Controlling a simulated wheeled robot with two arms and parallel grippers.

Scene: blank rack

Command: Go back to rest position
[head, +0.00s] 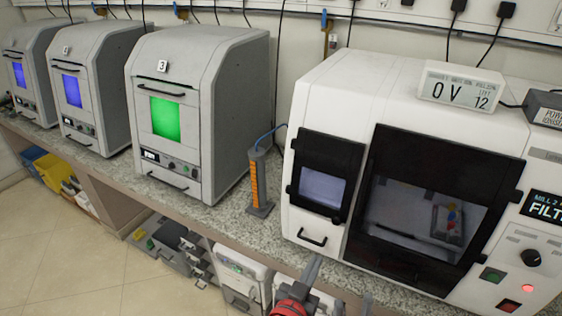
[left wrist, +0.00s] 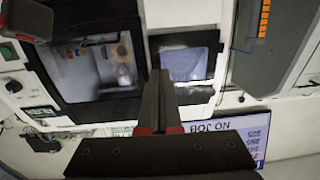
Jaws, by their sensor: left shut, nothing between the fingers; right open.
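My left gripper (head: 313,265) is at the bottom middle of the head view, a dark grey finger shape with a red part behind it, in front of the white mill's lower edge. In the left wrist view its two fingers (left wrist: 160,75) are together with nothing between them. Neither gripper visibly holds anything.
The white mill (head: 365,85) with dark windows stands at right on a speckled counter (head: 235,215). Three grey numbered ovens, including oven 3 (head: 228,90), stand left. An orange-striped post (head: 260,180) stands between. Below are grey boxes (head: 240,272); floor is clear at lower left.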

